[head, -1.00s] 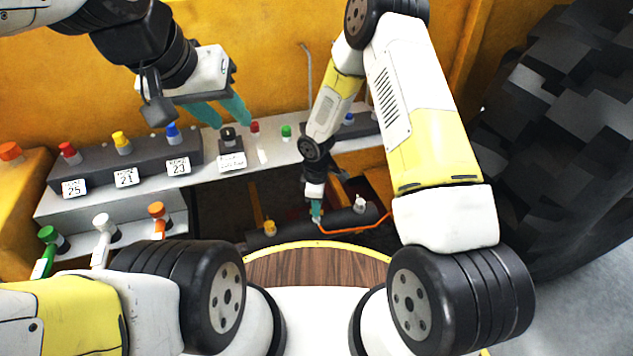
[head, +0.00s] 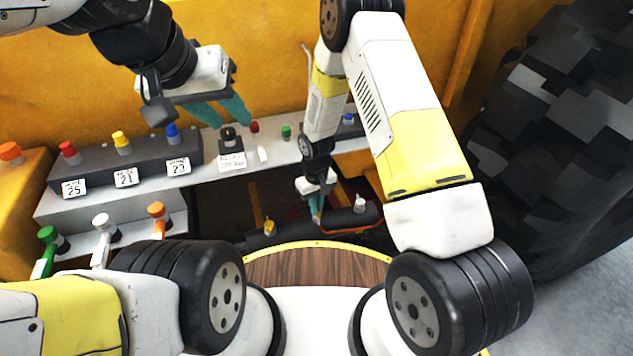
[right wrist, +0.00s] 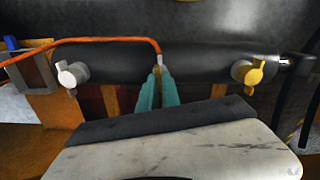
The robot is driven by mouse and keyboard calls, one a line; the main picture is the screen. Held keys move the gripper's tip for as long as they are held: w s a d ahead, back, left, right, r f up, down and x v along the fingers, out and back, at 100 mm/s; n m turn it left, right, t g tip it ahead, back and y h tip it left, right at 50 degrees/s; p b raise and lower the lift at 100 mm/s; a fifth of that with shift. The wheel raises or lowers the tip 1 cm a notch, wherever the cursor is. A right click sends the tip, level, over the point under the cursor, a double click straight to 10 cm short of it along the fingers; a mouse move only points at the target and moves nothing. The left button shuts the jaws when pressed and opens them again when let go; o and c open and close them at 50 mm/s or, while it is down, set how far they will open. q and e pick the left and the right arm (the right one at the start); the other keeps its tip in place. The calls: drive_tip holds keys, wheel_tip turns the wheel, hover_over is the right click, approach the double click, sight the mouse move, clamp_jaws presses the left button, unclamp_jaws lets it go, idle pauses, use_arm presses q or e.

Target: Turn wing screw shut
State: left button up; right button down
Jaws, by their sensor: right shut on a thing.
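A dark cylinder (head: 318,224) lies low beyond the round wooden top. It carries a yellow wing screw (head: 269,227) and a white wing screw (head: 360,203). In the right wrist view the white wing screw (right wrist: 72,75) is left and the yellow wing screw (right wrist: 248,73) right. My right gripper (right wrist: 158,78) is shut between them, on a small tan piece (right wrist: 157,70) below an orange hose's white end (right wrist: 159,59). The fingers mostly hide this piece; I cannot tell its shape. My left gripper (head: 230,120) is open and empty above the shelf.
An orange hose (right wrist: 100,40) runs along the cylinder. A dark block (head: 125,157) with coloured knobs and number cards stands on the grey shelf (head: 215,175). Green, white and orange knobs sit lower left. A big tyre (head: 560,110) bounds the right side.

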drive_tip(key=shift+m, duration=1)
drive_tip(key=c, duration=1.6)
unclamp_jaws()
drive_tip(key=shift+o, duration=0.2)
drive_tip(key=shift+r, duration=3.9)
